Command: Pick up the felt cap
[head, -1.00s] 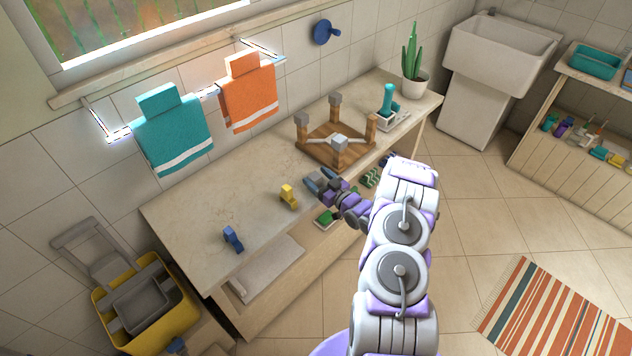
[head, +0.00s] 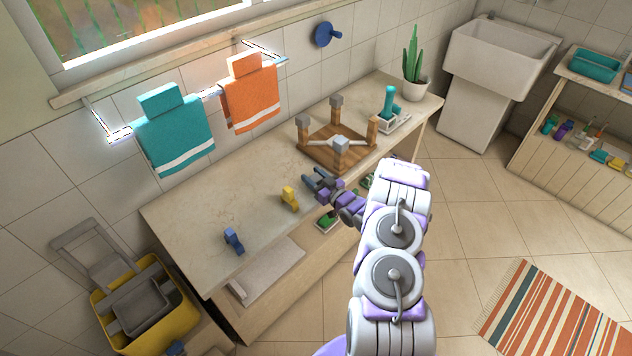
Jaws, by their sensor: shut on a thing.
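My gripper (head: 314,180) is over the front part of the vanity top, in front of the upturned wooden stool (head: 318,157). Its dark grey fingers are shut on a small grey thing that looks like the felt cap. The fingers mostly hide it, and I cannot see its shape clearly. The right leg (head: 372,128) shows a bare wooden end.
A yellow object (head: 290,198) and a blue object (head: 233,241) stand on the vanity top (head: 205,205) to the left. A teal-handled item (head: 389,104) and a potted plant (head: 413,80) stand at the far right end. The left part of the top is mostly clear.

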